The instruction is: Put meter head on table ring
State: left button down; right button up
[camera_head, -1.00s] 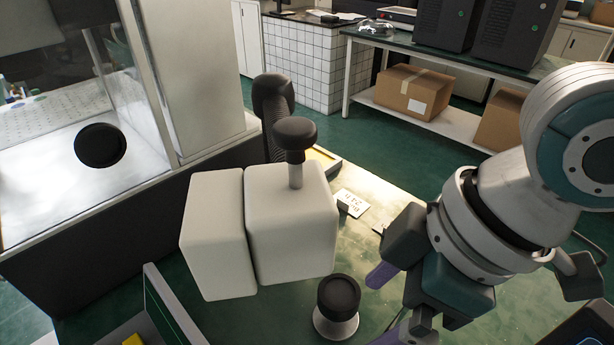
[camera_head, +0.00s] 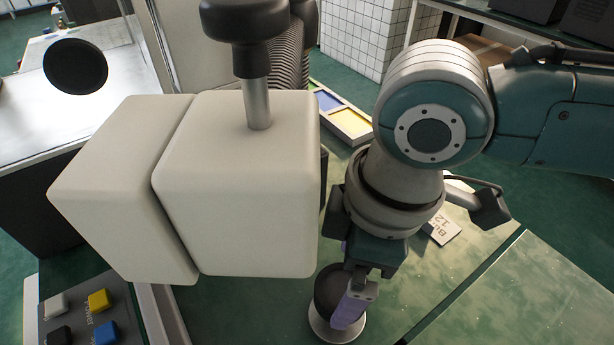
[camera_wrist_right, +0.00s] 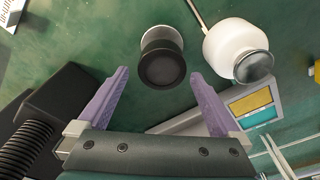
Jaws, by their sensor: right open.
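A small round piece with a black top and flared white base (camera_head: 322,322) stands on the green table under my right gripper (camera_head: 350,290); I cannot tell whether it is the meter head. In the right wrist view its black top (camera_wrist_right: 162,68) lies just ahead of and between the spread purple fingertips (camera_wrist_right: 158,78). The right gripper is open and nothing is clasped. In the head view a finger covers part of the black top. A white rounded vessel with a grey disc (camera_wrist_right: 238,50) stands beside it. I cannot pick out the table ring for certain. My left gripper is not in view.
Large white rounded blocks (camera_head: 240,190) with a black knob on a metal rod (camera_head: 258,102) fill the centre-left, close to my right gripper. A button panel (camera_head: 82,315) is at lower left. A paper label (camera_head: 442,230) lies right. The table at lower right (camera_head: 540,290) is clear.

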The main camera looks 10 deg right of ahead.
aim_at(343, 288)
jog(key=f, duration=0.2)
jog(key=f+b, duration=0.1)
jog(key=f, duration=0.1)
jog(key=shift+s+a+f, duration=0.1)
jog(key=shift+a+f, duration=0.1)
jog(key=shift+c, duration=0.4)
grip_shut()
jog(key=shift+r, duration=0.1)
